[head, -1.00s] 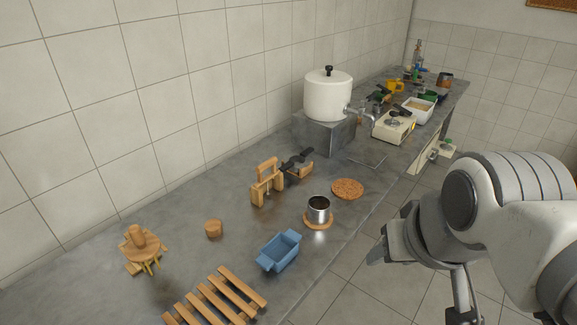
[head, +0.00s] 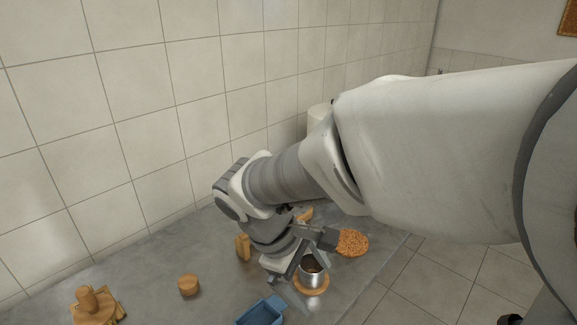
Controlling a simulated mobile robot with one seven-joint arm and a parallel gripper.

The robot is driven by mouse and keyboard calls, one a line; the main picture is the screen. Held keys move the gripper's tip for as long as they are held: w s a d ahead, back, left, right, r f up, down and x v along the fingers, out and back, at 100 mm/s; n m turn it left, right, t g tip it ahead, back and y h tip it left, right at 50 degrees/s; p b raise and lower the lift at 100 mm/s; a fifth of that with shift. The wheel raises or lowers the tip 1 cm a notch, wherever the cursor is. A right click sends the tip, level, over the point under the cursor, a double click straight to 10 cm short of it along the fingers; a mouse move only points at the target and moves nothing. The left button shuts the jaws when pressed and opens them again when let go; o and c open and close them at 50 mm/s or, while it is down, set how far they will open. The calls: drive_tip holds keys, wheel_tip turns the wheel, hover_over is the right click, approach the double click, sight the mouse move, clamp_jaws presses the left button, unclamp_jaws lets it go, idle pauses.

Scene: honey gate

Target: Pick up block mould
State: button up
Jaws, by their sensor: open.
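The block mould (head: 259,316), a blue tray-like mould with end tabs, sits on the grey counter at the bottom edge of the head view, which cuts off its near part. My gripper (head: 304,263) is open, with no object seen between its fingers. It is above the counter, up and to the right of the mould in the picture, close to a steel cup. I cannot tell its exact height.
The steel cup (head: 312,275) stands on a round cork mat (head: 311,290), right of the mould. Another cork mat (head: 352,243) lies behind. A wooden piece (head: 243,248), a cork-like stopper (head: 188,285) and a small wooden stand (head: 97,306) are to the left. My arm hides much of the back.

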sight(272, 311)
drive_tip(key=s+a+f+n+t+h, duration=0.1)
drive_tip(key=a+f+n+t, duration=0.2)
drive_tip(key=a+f+n, duration=0.2)
drive_tip(key=s+a+f+n+t+h+b, duration=0.1)
drive_tip(key=s+a+f+n+t, duration=0.1)
drive_tip(key=a+f+n, duration=0.3)
drive_tip(key=s+a+f+n+t+h, duration=0.2)
drive_tip(key=a+f+n, duration=0.3)
drive_tip(key=a+f, duration=0.3)
drive_tip(key=shift+a+t, duration=0.9)
drive_tip(key=shift+a, duration=0.8)
drive_tip(key=shift+w+d+f+n, duration=0.15)
drive_tip(key=shift+f+n, duration=0.15)
drive_tip(key=x, duration=1.6)
drive_tip(key=shift+w+d, duration=0.2)
drive_tip(key=shift+w, duration=0.15)
drive_tip(key=c, duration=1.1)
